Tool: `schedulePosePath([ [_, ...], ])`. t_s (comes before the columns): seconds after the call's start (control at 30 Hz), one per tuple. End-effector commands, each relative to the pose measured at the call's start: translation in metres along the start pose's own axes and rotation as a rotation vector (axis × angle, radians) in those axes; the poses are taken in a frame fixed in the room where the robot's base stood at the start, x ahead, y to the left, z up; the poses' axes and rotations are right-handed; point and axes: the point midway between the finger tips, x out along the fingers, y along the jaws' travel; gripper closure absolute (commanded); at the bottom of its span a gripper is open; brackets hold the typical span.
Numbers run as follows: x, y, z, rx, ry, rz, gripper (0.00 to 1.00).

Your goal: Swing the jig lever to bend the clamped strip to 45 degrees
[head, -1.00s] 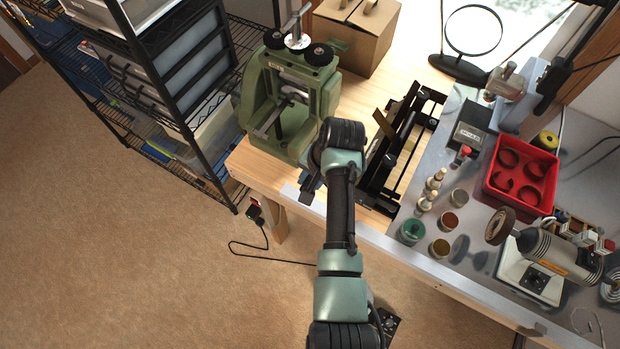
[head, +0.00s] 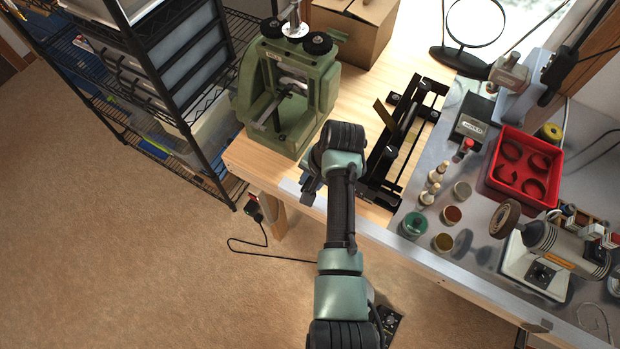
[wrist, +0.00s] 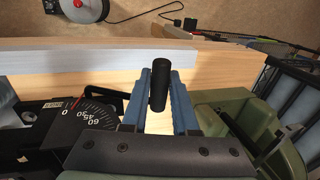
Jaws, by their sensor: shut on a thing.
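My gripper (wrist: 161,98) has blue fingers on either side of the black lever handle (wrist: 159,84) in the wrist view and is shut on it. A black angle dial (wrist: 88,125) marked 0, 45 and 60 is at the left there, with a red line near the 0. In the head view the black jig frame (head: 427,97) lies on the wooden bench to the right of my arm. A brass-coloured strip (head: 384,113) stands up tilted from it. In the head view my arm hides the handle and most of my gripper.
A green rolling mill (head: 300,90) stands close left of my arm. A cardboard box (head: 352,28) is behind it. Bottles, small jars and a red tray (head: 495,181) fill the metal bench top at right.

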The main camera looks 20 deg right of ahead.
Motion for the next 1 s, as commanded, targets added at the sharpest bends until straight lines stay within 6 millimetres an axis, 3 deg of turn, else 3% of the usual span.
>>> schedulePosePath([
  [0.17,0.016,0.002,0.003,-0.01,-0.005,-0.008,1.0],
  [1.0,0.025,0.007,0.005,-0.012,-0.007,-0.007,1.0],
])
